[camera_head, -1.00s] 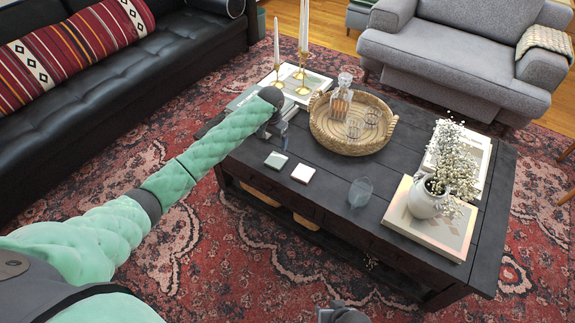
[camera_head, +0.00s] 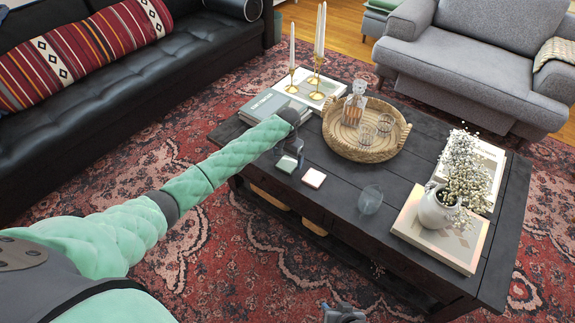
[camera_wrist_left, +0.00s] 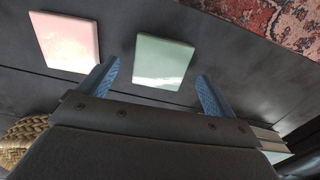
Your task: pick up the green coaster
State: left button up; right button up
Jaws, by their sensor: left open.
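The green coaster (camera_head: 287,164) lies flat on the dark coffee table (camera_head: 335,200), near its front left edge. In the left wrist view the green coaster (camera_wrist_left: 162,61) is a pale green square just beyond and between my fingertips. My left gripper (camera_head: 292,149) is open and empty above the table, right by the coaster; its two blue fingers also show in the left wrist view (camera_wrist_left: 158,82). A pink-white coaster (camera_head: 314,178) lies just to the right of the green one and shows in the wrist view (camera_wrist_left: 66,41). My right gripper (camera_head: 343,313) is at the bottom edge; its jaws are unclear.
A wicker tray (camera_head: 364,146) with a decanter and glasses stands behind the coasters. Books (camera_head: 268,106) and brass candlesticks (camera_head: 292,82) are at the back left. An empty glass (camera_head: 370,199) stands to the right. A vase (camera_head: 438,208) sits on a book farther right.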

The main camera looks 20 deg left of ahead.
pick_arm(q)
notch_tip(320, 180, down, 2)
jog(key=shift+f, duration=0.1)
jog(key=shift+c, duration=0.4)
jog(key=c, duration=1.1)
